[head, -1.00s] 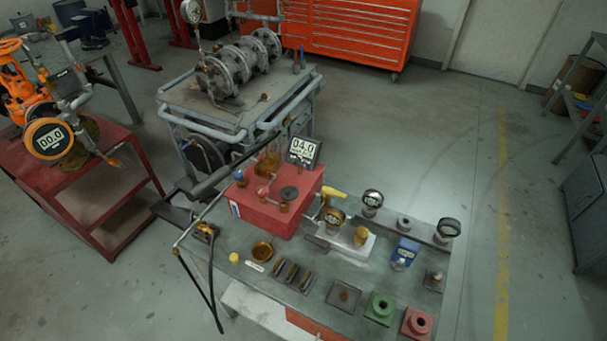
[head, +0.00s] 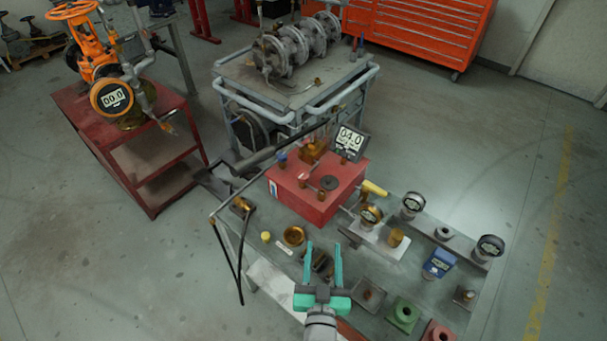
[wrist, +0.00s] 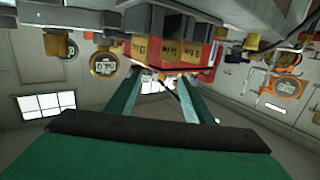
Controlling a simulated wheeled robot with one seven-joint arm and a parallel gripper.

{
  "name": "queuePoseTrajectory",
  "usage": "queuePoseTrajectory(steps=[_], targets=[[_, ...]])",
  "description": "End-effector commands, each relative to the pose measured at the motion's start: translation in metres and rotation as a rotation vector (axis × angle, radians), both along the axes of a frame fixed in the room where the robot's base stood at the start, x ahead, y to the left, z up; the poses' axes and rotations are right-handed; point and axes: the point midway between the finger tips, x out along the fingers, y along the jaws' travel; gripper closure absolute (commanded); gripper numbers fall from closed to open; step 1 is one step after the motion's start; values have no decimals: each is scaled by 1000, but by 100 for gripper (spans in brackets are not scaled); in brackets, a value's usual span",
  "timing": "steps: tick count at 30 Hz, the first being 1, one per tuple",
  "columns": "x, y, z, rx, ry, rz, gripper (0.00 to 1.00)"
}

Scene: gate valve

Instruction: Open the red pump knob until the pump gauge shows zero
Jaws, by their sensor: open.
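The red pump box (head: 312,199) stands on the grey bench, with a blue knob (head: 282,157), a red knob (head: 303,174) and a dark round knob (head: 329,182) on top. The pump gauge (head: 350,141) behind them appears to read 04.0. My green gripper (head: 323,248) is open and empty, on the near side of the box and apart from the knobs. In the wrist view, which looks upside down, my two fingers (wrist: 160,85) are spread with part of the red box (wrist: 210,55) beyond them. The red knob cannot be made out there.
The bench also holds a yellow-handled valve (head: 373,188), round gauges (head: 413,203), a blue device (head: 439,262) and a green block (head: 404,315). A red cart (head: 150,167) with an orange valve stands left. Open floor lies to the right.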

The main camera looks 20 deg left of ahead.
Motion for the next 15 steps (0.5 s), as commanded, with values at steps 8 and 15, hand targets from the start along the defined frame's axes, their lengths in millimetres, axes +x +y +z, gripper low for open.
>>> queuePoseTrajectory(steps=[8, 15], targets=[[68, 55, 51, 10, -67, 132, 53], [88, 74, 69, 10, -88, 177, 53]])
